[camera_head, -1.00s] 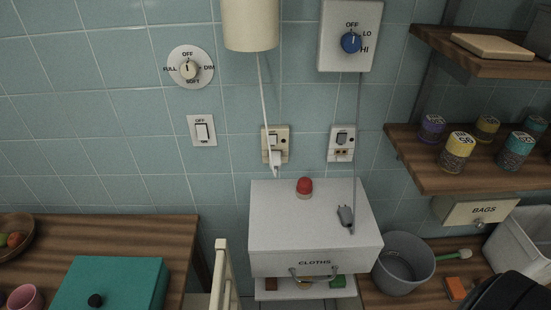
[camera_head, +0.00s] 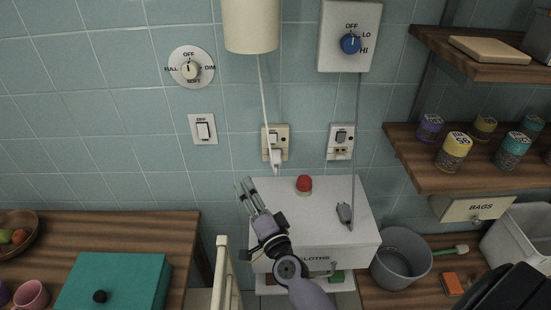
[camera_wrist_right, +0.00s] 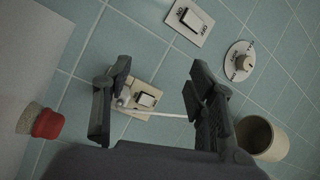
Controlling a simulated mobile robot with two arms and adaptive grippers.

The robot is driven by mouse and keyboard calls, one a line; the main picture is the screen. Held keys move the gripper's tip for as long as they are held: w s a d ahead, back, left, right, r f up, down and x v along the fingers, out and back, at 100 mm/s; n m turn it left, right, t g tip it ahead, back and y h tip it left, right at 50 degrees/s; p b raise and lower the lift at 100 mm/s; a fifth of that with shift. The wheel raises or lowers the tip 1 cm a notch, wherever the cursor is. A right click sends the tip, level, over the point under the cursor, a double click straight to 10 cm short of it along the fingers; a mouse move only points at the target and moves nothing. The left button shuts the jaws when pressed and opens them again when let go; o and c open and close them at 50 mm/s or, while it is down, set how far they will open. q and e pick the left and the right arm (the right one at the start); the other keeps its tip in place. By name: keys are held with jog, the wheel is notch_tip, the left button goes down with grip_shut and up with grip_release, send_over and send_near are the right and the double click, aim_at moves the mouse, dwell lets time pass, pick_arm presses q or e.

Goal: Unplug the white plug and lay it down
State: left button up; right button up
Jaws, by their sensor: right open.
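The white plug (camera_head: 277,157) sits in the lower part of the cream wall socket (camera_head: 284,133), with its white cord running up to the cream lamp shade (camera_head: 251,25). My right gripper (camera_head: 246,186) is in front of the wall, below and left of the plug, apart from it and empty. In the right wrist view the open fingers (camera_wrist_right: 160,112) frame the socket (camera_wrist_right: 152,88); the plug (camera_wrist_right: 124,100) shows beside the left finger, partly hidden by it. My left gripper is not in view.
A second socket (camera_head: 341,140) is to the right. A grey bucket (camera_head: 402,258) and teal box (camera_head: 140,275) flank the area.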

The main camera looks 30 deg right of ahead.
aim_at(276, 166)
jog(key=w+d+m+g+h, duration=0.1)
jog(key=d+m+g+h, duration=0.1)
jog(key=d+m+h, duration=0.5)
jog(key=shift+d+f+m+h, duration=0.35)
jog(key=shift+d+m, duration=0.2)
jog(key=shift+m, duration=0.45)
jog(key=shift+w, duration=0.1)
jog(key=shift+b+x, duration=0.3)
jog(key=shift+x, duration=4.15)
jog(key=shift+p, duration=0.3)
jog(key=shift+c, duration=0.2)
